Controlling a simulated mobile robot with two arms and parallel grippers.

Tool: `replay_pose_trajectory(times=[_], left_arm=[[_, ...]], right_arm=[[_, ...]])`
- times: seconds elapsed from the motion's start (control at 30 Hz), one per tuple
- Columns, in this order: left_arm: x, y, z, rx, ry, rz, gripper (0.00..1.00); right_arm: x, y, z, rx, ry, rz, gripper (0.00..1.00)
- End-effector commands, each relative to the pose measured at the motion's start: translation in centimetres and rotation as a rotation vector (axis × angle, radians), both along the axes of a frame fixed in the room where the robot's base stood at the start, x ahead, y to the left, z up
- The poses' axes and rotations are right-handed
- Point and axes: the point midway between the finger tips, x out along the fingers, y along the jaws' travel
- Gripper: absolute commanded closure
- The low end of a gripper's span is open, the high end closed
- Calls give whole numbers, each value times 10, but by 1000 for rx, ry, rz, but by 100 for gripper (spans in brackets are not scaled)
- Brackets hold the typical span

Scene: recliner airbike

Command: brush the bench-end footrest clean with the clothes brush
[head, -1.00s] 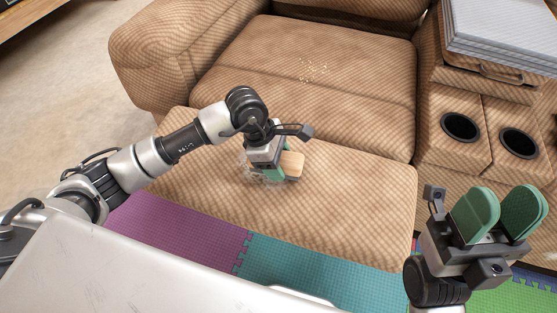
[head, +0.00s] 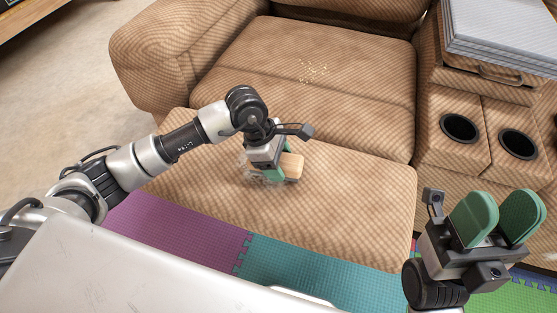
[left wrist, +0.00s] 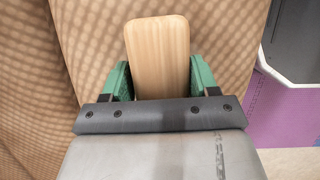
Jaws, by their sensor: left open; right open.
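The padded tan footrest (head: 345,205) extends in front of the recliner seat. The clothes brush, with a pale wooden back (head: 292,166), is on the footrest's left-middle part; its bristles are hidden. My left gripper (head: 280,165) is open over it, with a green finger on either side of the wood. In the left wrist view, the brush's wooden back (left wrist: 158,55) lies between the open fingers (left wrist: 160,80). Pale greyish fluff (head: 254,174) shows on the footrest beside the gripper. My right gripper (head: 498,218) is open and empty at the lower right.
Pale crumbs (head: 313,71) are scattered on the recliner seat (head: 290,55). A console with two cup holders (head: 459,128) stands at the right, with a grey ridged case (head: 505,30) above it. Purple and teal foam mats (head: 320,267) cover the floor in front.

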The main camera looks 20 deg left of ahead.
Motion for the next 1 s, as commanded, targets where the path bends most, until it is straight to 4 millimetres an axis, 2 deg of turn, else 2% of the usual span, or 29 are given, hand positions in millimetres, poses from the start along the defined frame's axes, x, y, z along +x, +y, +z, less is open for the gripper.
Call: replay_pose_trajectory(times=[0.17, 0.4, 0.43, 1.0], left_arm=[[0, 0, 0, 0, -1, 0, 41], [0, 0, 0, 0, 0, 0, 76], [0, 0, 0, 0, 0, 0, 77], [0, 0, 3, 0, -1, 0, 77]], right_arm=[[0, 0, -3, -1, 10, 1, 57], [1, 0, -2, -1, 11, 1, 57], [1, 0, -2, -2, 11, 1, 57], [0, 0, 0, -3, 2, 0, 57]])
